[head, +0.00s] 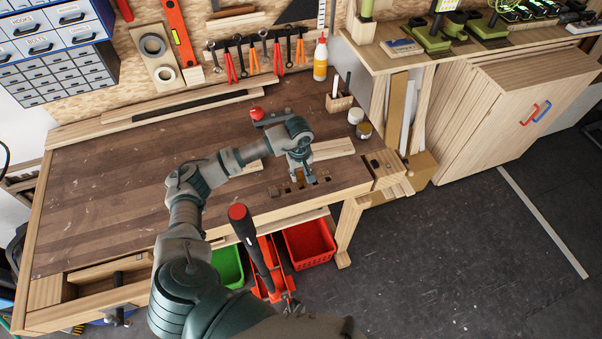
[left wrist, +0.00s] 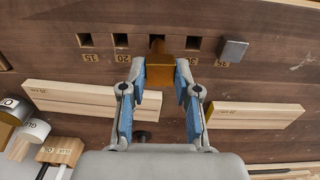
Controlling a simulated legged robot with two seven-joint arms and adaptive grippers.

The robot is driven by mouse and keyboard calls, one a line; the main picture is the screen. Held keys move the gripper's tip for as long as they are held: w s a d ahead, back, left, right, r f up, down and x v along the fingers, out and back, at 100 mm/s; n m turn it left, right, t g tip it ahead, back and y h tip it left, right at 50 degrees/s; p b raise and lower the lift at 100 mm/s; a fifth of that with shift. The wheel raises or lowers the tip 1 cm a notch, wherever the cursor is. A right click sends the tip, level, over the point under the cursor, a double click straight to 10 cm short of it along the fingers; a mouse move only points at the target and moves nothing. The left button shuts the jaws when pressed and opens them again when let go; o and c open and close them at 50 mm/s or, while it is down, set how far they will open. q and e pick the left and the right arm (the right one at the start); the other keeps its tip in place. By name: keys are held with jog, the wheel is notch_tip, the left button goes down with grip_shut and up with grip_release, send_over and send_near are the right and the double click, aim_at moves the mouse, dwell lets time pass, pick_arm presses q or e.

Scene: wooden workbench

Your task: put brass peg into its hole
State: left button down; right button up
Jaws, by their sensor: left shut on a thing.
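My left gripper (head: 299,170) is over the right front part of the bench. In the left wrist view the gripper (left wrist: 160,78) is shut on the brass peg (left wrist: 160,72), a square golden block between its fingertips. A row of square holes runs along the bench top, with number tags. The 15 hole (left wrist: 85,40), 20 hole (left wrist: 121,40) and 30 hole (left wrist: 194,44) look empty. The middle hole (left wrist: 157,41) shows just beyond the peg, which partly covers it and hides its tag. I cannot tell whether the peg touches the bench. My right gripper is not in view.
A grey square peg (left wrist: 233,50) stands at the 35 hole. Two pale wooden strips, left (left wrist: 85,100) and right (left wrist: 255,115), flank the gripper. The left bench top (head: 110,185) is clear.

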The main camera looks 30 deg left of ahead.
pick_arm(q)
jog(key=shift+s+a+f, duration=0.1)
jog(key=shift+s+f, duration=0.05)
jog(key=shift+f, duration=0.45)
jog(key=shift+w+d+f+b, duration=0.25)
jog(key=shift+d+f+b, duration=0.15)
jog(key=shift+b, duration=0.15)
jog(key=shift+s+a+f+b, duration=0.15)
jog(key=shift+a+f+b, duration=0.15)
jog(key=shift+f+b, duration=0.05)
jog(key=shift+f, duration=0.3)
jog(key=shift+d, duration=0.15)
jog(key=c, duration=0.8)
grip_release()
jog(key=shift+o, duration=0.2)
jog(key=shift+a, duration=0.25)
notch_tip(320, 180, up, 12)
jog(key=shift+a+f, duration=0.1)
